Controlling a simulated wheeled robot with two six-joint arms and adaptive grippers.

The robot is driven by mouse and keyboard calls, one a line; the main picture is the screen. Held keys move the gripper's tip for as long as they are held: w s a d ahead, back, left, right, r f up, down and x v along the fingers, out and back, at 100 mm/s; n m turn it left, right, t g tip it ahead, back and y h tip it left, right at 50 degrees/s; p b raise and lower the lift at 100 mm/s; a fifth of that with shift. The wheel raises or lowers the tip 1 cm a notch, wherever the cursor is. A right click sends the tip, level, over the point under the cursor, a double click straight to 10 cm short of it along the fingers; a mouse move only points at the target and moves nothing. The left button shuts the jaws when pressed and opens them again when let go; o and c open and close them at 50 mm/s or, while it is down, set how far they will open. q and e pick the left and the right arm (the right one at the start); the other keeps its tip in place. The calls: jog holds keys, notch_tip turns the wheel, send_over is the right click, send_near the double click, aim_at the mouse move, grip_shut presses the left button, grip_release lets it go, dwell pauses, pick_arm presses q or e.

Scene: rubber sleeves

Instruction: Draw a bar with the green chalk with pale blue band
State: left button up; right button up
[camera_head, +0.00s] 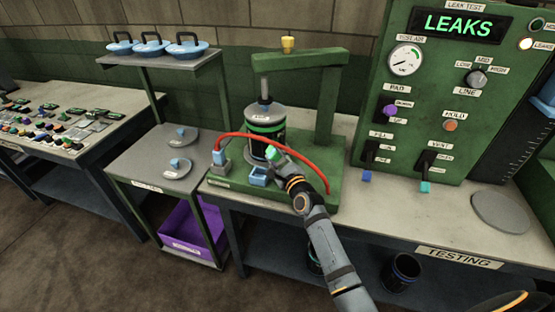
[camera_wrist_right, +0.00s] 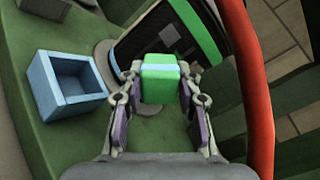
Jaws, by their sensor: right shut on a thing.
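The green chalk (camera_wrist_right: 158,85) with a pale blue band is a small block between the fingers of my right gripper (camera_wrist_right: 160,100), which is shut on it. In the head view the chalk (camera_head: 271,153) shows at the tip of my right gripper (camera_head: 277,160), just in front of a dark cylinder with green bands (camera_head: 264,134). The cylinder stands upright in a green press stand (camera_head: 326,110). In the wrist view the cylinder's dark side (camera_wrist_right: 165,42) is right behind the chalk; I cannot tell whether they touch. My left gripper is not in view.
A red hose (camera_head: 312,158) arches around my right gripper. A small open blue box (camera_head: 258,178) sits on the stand's base. The green test panel (camera_head: 465,80) reads LEAKS.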

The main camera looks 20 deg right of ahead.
jog(key=shift+w+a, duration=0.15)
jog(key=shift+w, duration=0.95)
dwell(0.5)
jog(key=shift+w+d+b, duration=0.1)
jog(key=shift+d+b, duration=0.45)
jog(key=shift+d, duration=1.5)
jog(key=shift+w+r, duration=0.1)
jog(key=shift+a, duration=0.1)
jog(key=shift+a+p, duration=0.55)
jog(key=shift+a, duration=0.1)
jog(key=shift+s+a+p, duration=0.2)
jog(key=shift+a+p, duration=0.1)
jog(key=shift+a, duration=1)
